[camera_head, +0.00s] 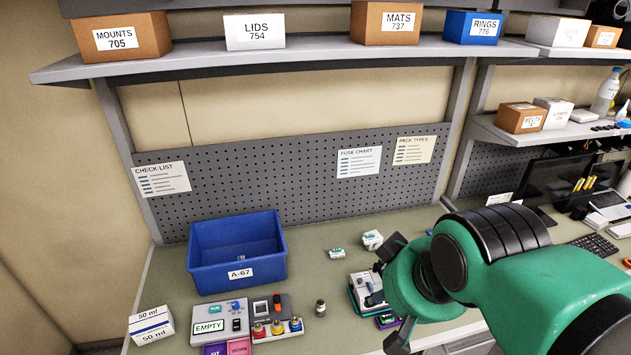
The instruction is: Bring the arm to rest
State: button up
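My green arm reaches in from the right edge, above the workbench. My gripper (386,303) is at its end, over the right part of the bench. Its two dark fingers show on opposite sides of the green wrist, spread well apart, and I see nothing held between them. A grey and green pump device (366,290) stands just left of it, partly covered by the gripper. I cannot tell the gap between gripper and device.
A blue bin (237,255) labelled A-67 stands at the back left, with a small item inside. Small white-green parts (337,253) lie behind the device. A shelf (190,62) overhangs the bench.

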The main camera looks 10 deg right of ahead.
notch_tip(320, 180, down, 15)
jog(key=b, duration=1.4)
jog(key=shift+b, duration=0.4)
jog(key=shift+f, duration=0.1)
jog(key=o, duration=0.7)
